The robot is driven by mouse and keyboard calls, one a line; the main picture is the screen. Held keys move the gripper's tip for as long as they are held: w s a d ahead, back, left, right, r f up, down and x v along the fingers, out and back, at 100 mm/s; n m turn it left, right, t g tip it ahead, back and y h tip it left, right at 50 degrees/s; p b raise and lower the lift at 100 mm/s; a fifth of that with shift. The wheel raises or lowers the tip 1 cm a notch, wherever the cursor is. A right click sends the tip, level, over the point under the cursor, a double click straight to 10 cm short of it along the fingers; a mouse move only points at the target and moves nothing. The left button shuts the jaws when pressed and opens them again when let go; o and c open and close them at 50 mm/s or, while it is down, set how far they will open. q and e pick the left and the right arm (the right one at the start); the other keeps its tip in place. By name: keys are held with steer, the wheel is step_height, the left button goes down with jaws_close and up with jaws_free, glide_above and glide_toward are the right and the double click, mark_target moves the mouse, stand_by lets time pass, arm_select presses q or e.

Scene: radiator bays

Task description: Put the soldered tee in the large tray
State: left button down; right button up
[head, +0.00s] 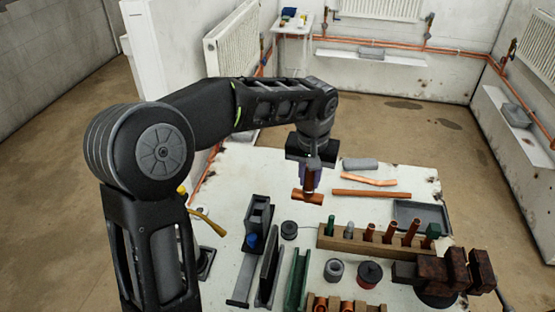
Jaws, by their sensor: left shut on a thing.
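The copper tee (308,197) hangs below my left gripper (310,178), its crossbar level and its branch pointing up between the fingers. My left gripper is shut on that branch, and the tee is over the white bench, left of the loose copper pipes. I cannot tell its exact height above the bench. A dark grey rectangular tray (424,229) lies at the bench's right side, apart from the tee; it looks like the large tray. Its floor looks empty where it shows, and the rack hides part of its near side. My right gripper is not in view.
Two copper pipes (371,193) and a grey block (360,163) lie on the far part of the bench. A wooden rack (345,241) of upright fittings stands before the tray. A rusty brown vise-like block (455,272) is near right. Channels and spools fill the near bench.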

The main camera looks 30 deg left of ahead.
arm_select(q)
steer(key=d+f+m, duration=0.1)
steer(key=d+f+m+b, duration=0.1)
steer(key=d+f, duration=0.2)
steer(key=shift+s+d+m+h, duration=0.1)
steer(key=shift+s+m+h, duration=0.2)
steer(key=shift+m, duration=0.1)
